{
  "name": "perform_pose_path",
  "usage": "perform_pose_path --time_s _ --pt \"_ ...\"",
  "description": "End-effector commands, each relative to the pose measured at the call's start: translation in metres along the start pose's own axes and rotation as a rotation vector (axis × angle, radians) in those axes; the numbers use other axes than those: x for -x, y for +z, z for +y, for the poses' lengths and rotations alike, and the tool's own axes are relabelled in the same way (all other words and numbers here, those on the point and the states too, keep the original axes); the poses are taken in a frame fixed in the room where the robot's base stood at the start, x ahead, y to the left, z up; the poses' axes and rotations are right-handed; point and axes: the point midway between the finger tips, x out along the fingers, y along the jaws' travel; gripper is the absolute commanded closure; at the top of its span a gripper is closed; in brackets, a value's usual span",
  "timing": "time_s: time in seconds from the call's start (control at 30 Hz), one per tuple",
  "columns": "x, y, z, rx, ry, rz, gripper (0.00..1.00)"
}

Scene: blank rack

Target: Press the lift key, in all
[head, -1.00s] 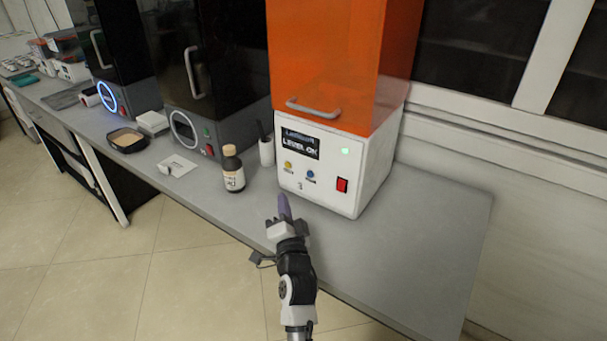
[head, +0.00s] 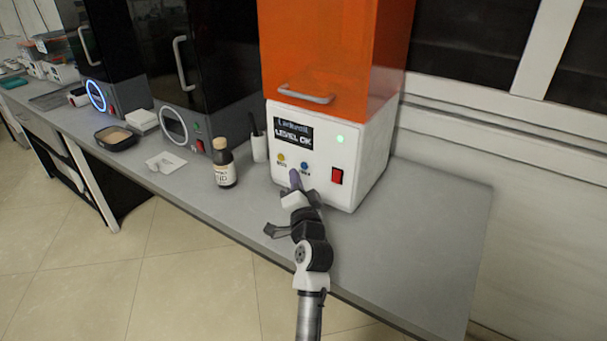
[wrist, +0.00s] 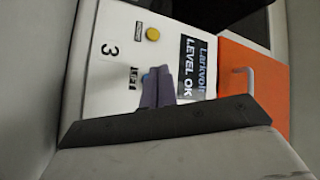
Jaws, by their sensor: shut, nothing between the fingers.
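The lift key is the blue round button (head: 304,166) on the white front panel of the orange-hooded machine. In the wrist view, the LIFT label (wrist: 133,77) shows beside my fingertips, which mostly hide the blue key. My gripper (head: 294,176) is shut and empty, its purple-grey fingers pointing at the panel just below and left of the blue key in the head view. In the wrist view the fingers (wrist: 158,85) overlap the key's place. I cannot tell whether they touch it. The display (head: 293,133) reads LEVEL OK.
A yellow button (head: 281,157) sits left of the blue one, and a red switch (head: 337,177) sits right. A brown bottle (head: 224,165) and a white cup (head: 260,148) stand left of the machine. The bench (head: 430,225) is clear to the right.

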Motion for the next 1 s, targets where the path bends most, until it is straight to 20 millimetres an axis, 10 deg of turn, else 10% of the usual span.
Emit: perform_pose_path --time_s 1.0 --pt "-0.0076 -0.0060 0.0053 0.001 0.000 0.000 1.00"
